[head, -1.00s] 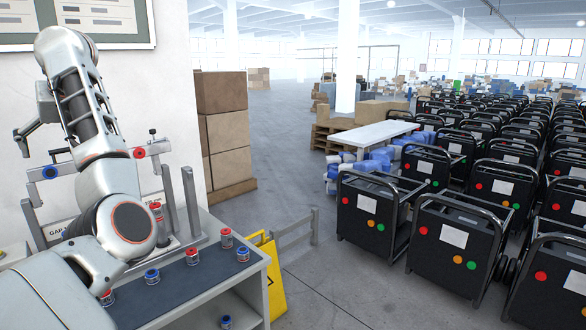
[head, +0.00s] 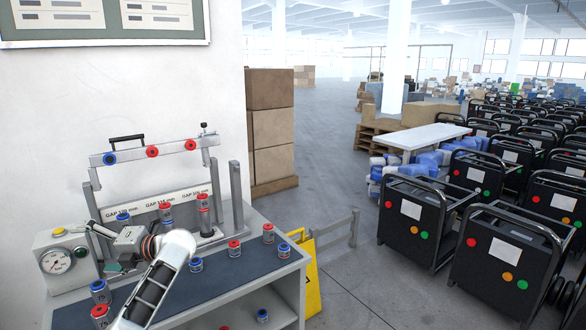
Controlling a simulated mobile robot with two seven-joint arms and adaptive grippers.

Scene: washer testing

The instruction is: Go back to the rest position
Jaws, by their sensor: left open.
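My left gripper (head: 116,266) is over the left part of the workbench (head: 215,278), in front of the test frame and beside the gauge box. It is open, and I see nothing held in it. My left arm comes up from the bottom edge. Small grey cylinders with red or blue caps stand on the bench, such as a red-capped one (head: 268,234) and a blue-capped one (head: 196,265). A taller red-capped stack (head: 204,215) stands by the frame. My right gripper is out of view.
The test frame (head: 150,152) has a raised crossbar and gap labels. A gauge box (head: 62,262) stands at left. A yellow sign (head: 308,275) leans by the bench's right end. Stacked cartons (head: 271,130) stand behind. Several black machines (head: 425,225) fill the right. Floor between is clear.

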